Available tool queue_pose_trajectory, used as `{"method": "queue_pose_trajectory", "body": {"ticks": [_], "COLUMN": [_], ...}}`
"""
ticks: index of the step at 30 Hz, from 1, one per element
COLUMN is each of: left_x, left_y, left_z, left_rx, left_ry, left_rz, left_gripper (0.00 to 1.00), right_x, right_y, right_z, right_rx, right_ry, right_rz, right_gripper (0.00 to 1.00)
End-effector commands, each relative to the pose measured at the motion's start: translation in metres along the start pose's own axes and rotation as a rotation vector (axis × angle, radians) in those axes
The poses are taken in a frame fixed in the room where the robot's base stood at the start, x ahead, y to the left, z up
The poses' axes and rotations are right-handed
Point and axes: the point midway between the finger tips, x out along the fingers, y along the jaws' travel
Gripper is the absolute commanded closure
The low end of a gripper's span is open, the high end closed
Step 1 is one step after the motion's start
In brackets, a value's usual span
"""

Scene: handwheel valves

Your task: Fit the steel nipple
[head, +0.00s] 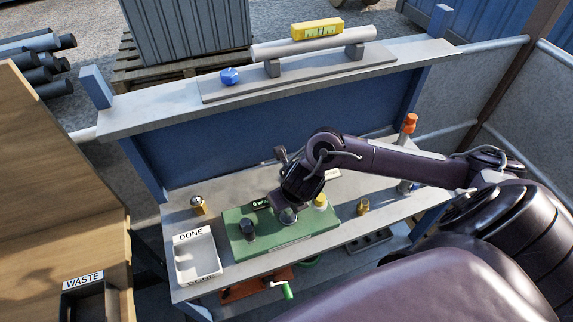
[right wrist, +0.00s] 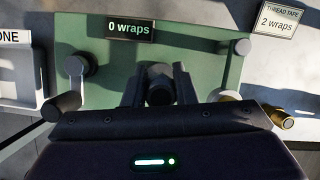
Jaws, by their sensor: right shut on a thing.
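My right gripper (head: 290,200) reaches down over the green mat (head: 292,242) on the workbench. In the right wrist view its two fingers (right wrist: 160,88) are shut around a dark grey cylinder (right wrist: 159,94), which looks like the steel nipple. Its lower end, a round grey piece (head: 288,216), shows under the gripper in the head view. I cannot tell whether it touches the mat. A dark grey fitting (head: 247,230) stands on the mat to the left. The display (right wrist: 129,28) at the mat's back edge reads "0 wraps". My left gripper is not in view.
A white DONE tray (head: 181,262) sits left of the mat, with a brass piece (head: 198,204) behind it. A yellow-capped piece (head: 320,200) stands to the right. A card (right wrist: 278,19) reads "THREAD TAPE 2 wraps". A WASTE bin (head: 83,283) is at lower left.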

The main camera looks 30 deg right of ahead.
Motion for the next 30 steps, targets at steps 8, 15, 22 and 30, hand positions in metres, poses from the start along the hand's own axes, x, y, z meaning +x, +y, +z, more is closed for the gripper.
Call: {"method": "queue_pose_trajectory", "body": {"ticks": [8,15,22,30], "left_x": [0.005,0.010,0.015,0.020], "left_y": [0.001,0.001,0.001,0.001], "left_z": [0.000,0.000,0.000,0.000], "left_rx": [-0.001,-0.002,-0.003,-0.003], "left_ry": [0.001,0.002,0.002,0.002], "left_rz": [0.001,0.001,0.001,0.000], "left_gripper": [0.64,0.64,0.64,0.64], "right_x": [0.005,0.010,0.014,0.019], "right_y": [0.000,0.000,0.001,0.001], "right_z": [-0.002,-0.004,-0.005,-0.007], "right_rx": [0.000,0.000,0.000,0.000], "right_ry": [-0.001,-0.001,-0.001,-0.001], "right_rz": [0.000,0.000,0.000,0.000], "right_gripper": [1.00,1.00,1.00,1.00]}}
